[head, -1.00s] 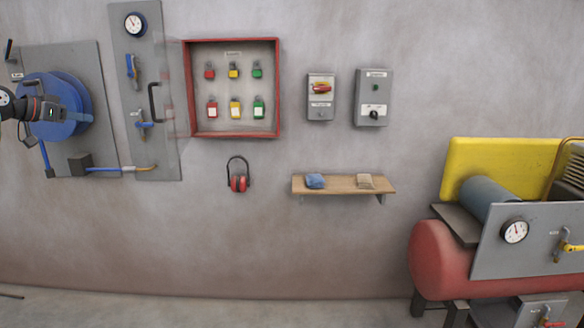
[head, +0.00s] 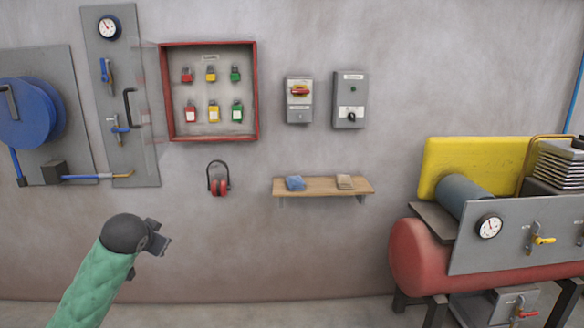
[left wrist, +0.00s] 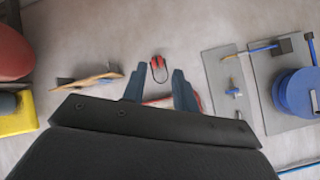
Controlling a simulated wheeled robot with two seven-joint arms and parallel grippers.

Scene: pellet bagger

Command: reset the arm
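My left gripper (head: 163,241) is at the end of the green-sleeved arm at the lower left of the head view. It hangs in front of the bare wall, below the lockout box and apart from everything. In the left wrist view its two dark fingers (left wrist: 159,88) stand well apart with nothing held between them. The red ear defenders (left wrist: 158,68) and part of the lockout box show beyond the fingers, on the wall. My right gripper is in neither view.
On the wall are a blue hose reel (head: 27,115), a gauge panel (head: 146,165), a red-framed lockout box (head: 256,100), ear defenders (head: 219,187), two switch boxes and a wooden shelf (head: 323,187) with two small bags. A red compressor tank (head: 420,260) stands right. The middle floor is clear.

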